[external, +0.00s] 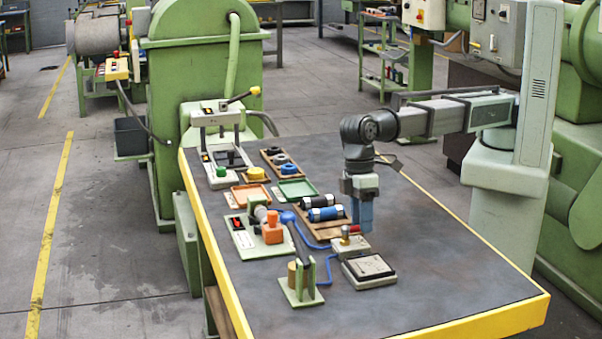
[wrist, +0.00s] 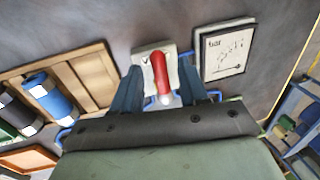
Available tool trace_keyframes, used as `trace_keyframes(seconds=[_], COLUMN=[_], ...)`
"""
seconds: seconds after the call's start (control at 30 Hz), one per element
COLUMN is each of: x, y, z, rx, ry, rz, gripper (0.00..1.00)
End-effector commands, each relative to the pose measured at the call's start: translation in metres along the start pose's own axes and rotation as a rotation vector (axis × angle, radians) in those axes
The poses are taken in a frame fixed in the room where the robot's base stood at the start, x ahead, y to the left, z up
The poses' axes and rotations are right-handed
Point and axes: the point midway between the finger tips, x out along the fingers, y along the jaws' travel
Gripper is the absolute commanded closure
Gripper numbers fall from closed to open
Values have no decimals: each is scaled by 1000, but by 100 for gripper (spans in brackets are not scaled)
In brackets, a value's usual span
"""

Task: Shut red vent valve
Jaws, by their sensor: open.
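The red vent valve is a red lever (external: 355,229) on a small pale block (external: 350,247) near the middle of the table. In the wrist view the red lever (wrist: 160,72) lies between my two blue fingers, with its pale end towards me. My gripper (external: 363,229) points down just above and beside the valve, its fingers partly overlapping in the external view. In the wrist view my gripper (wrist: 162,86) is open, with one finger on each side of the lever and a visible gap to both. Whether a finger touches the block is not clear.
A framed chart plate (external: 371,267) adjoins the valve block; a blue hose (external: 318,245) runs to it. A wooden tray with black-and-blue cylinders (external: 326,213) lies to the left. A green stand (external: 301,284) is at the front left. The table's front right is clear.

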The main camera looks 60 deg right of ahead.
Motion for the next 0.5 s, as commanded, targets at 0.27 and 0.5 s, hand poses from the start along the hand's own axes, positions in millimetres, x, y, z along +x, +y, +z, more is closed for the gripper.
trace_keyframes(seconds=[0.27,0.5], x=[0,0], y=[0,0], z=[0,0], rx=[0,0], ry=[0,0], rz=[0,0], gripper=[63,86])
